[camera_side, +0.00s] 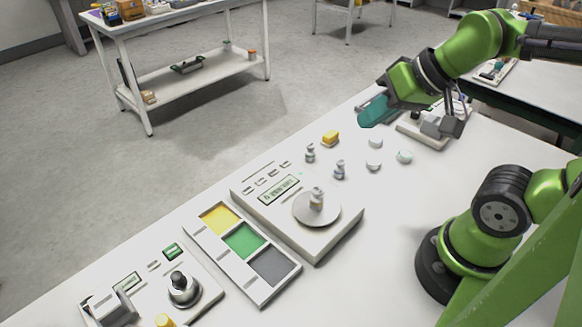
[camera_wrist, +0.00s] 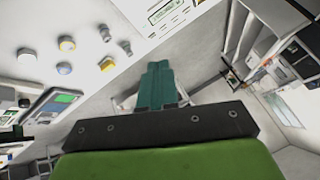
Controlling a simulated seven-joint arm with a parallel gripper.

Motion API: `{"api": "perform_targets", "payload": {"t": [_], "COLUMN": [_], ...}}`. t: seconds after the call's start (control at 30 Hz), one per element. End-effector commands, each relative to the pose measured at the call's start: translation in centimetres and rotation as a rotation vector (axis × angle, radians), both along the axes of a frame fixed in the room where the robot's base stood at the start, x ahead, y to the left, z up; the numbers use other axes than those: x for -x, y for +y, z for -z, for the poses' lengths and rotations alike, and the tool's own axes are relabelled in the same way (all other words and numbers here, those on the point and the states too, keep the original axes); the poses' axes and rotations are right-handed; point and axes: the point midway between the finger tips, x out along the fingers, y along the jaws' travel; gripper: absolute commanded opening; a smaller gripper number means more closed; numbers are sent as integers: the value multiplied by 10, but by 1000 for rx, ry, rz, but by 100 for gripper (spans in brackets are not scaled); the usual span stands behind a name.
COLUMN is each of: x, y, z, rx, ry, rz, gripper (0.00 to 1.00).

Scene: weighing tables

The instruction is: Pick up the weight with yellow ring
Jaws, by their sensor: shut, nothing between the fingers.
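Two small metal weights stand on the white table behind the scale, a left one (camera_side: 310,153) and a right one (camera_side: 339,170). A third weight (camera_side: 316,198) stands upright on the round scale pan (camera_side: 335,215). The ring colours are too small to tell, so I cannot say which has the yellow ring. In the wrist view two weights, one (camera_wrist: 105,33) and another (camera_wrist: 125,47), show at upper left, apart from my fingers. My gripper (camera_side: 376,112) has teal fingers, shut and empty, above the table's far side, behind and right of the weights. It also shows in the wrist view (camera_wrist: 155,85).
A yellow block (camera_side: 331,138) lies near the weights. Small round discs, including one (camera_side: 375,142), another (camera_side: 374,164) and a greenish one (camera_side: 404,156), lie to their right. A tray with yellow, green and grey fields (camera_side: 275,292) lies left of the scale (camera_side: 318,252).

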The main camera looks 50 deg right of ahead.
Motion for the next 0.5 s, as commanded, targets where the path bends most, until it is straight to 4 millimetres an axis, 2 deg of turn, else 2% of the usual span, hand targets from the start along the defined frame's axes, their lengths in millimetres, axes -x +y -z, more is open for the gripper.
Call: {"api": "perform_targets", "payload": {"t": [0.33, 0.37, 0.5], "x": [0, 0, 0], "y": [0, 0, 0], "z": [0, 0, 0], "rx": [0, 0, 0], "ry": [0, 0, 0], "rz": [0, 0, 0], "gripper": [0, 2, 23]}}
